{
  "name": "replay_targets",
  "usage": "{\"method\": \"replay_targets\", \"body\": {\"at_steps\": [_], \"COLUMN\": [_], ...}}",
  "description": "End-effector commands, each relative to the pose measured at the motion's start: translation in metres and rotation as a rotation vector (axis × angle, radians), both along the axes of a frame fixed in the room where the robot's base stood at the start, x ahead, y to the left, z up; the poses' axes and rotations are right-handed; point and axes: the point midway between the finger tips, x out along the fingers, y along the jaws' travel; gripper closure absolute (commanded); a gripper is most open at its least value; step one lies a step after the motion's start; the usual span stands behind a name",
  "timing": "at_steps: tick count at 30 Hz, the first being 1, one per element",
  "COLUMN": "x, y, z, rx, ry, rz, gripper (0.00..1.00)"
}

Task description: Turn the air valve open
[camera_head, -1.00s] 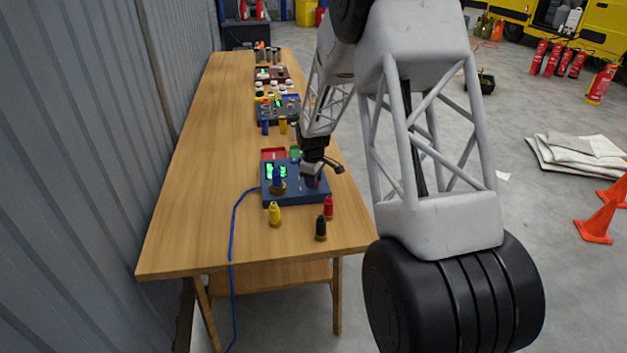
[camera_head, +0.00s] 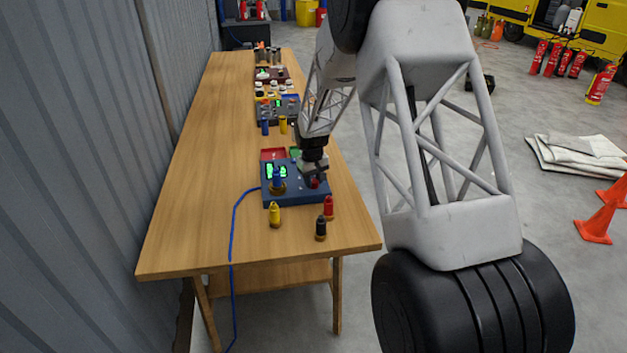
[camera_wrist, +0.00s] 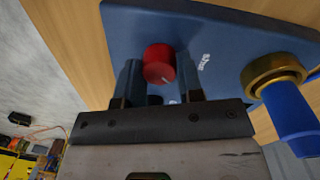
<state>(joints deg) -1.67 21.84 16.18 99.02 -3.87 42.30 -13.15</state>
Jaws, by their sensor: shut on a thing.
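The air valve appears as a red round knob (camera_wrist: 159,64) on a blue box (camera_wrist: 225,45) in the wrist view. My gripper (camera_wrist: 160,82) has one finger on each side of the knob and is shut on it. A small pale mark shows on the knob's near edge. White lettering beside it seems to read "SHUT". In the head view, the blue box (camera_head: 290,200) sits near the table's front end, and my gripper (camera_head: 314,176) is over its right side, with a bit of the red knob (camera_head: 315,184) showing below.
A blue fitting in a brass ring (camera_wrist: 275,75) stands on the box beside the knob. Yellow (camera_head: 275,215), black (camera_head: 320,228) and red (camera_head: 328,207) fittings stand in front of the box. A blue hose (camera_head: 233,225) runs off the table (camera_head: 195,190). The table's left side is clear.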

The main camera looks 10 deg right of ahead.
Motion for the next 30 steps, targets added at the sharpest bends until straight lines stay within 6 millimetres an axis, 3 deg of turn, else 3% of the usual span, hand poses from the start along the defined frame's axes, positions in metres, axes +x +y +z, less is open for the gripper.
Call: {"method": "replay_targets", "body": {"at_steps": [21, 30], "x": [0.0012, 0.0014], "y": [-0.0009, -0.0012], "z": [0.0017, 0.0016], "rx": [0.000, 0.000], "ry": [-0.002, -0.002], "rz": [-0.669, -0.853], "gripper": [0.89, 0.89]}}
